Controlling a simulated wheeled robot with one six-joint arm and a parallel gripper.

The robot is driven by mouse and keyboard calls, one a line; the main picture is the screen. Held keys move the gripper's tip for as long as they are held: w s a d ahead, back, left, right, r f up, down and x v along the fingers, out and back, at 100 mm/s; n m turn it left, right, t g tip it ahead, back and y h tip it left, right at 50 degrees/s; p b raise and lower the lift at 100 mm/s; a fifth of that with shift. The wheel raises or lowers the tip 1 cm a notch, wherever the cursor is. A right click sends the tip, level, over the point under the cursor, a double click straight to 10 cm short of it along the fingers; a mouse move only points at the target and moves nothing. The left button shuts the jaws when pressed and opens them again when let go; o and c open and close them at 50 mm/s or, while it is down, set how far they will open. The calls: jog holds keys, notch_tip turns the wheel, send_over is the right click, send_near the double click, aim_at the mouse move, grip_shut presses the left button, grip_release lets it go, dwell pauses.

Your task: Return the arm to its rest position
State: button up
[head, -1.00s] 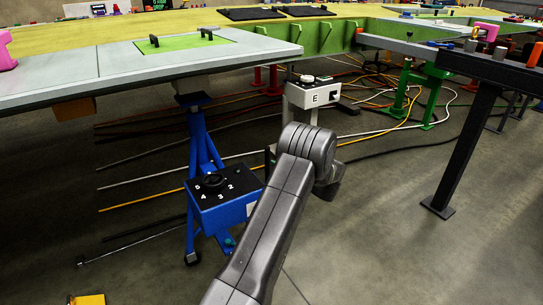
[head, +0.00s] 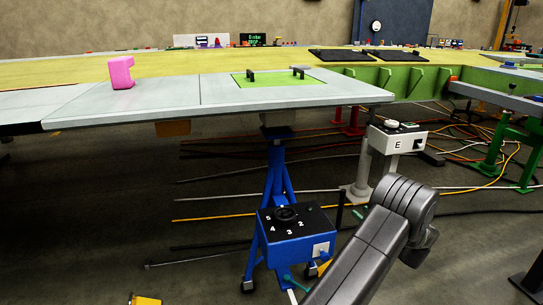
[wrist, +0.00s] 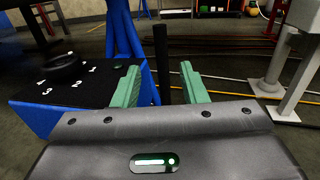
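My arm (head: 372,243) rises from the bottom edge of the head view, bent at a rounded dark grey joint. A blue box with a black dial top (head: 297,235) stands left of the arm in the head view, and left of the fingers in the wrist view (wrist: 72,85).
The grey table (head: 160,103) with a pink piece (head: 122,72) and a green plate (head: 278,77) spans the left. A white box marked E (head: 397,140) stands behind my arm. Rods and cables lie on the floor.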

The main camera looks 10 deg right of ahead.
aim_at(344, 198)
jog(key=b+x, duration=0.1)
jog(key=x, duration=1.1)
jog(key=shift+a, duration=0.1)
jog(key=shift+s+b, duration=0.1)
jog(key=shift+b, duration=0.25)
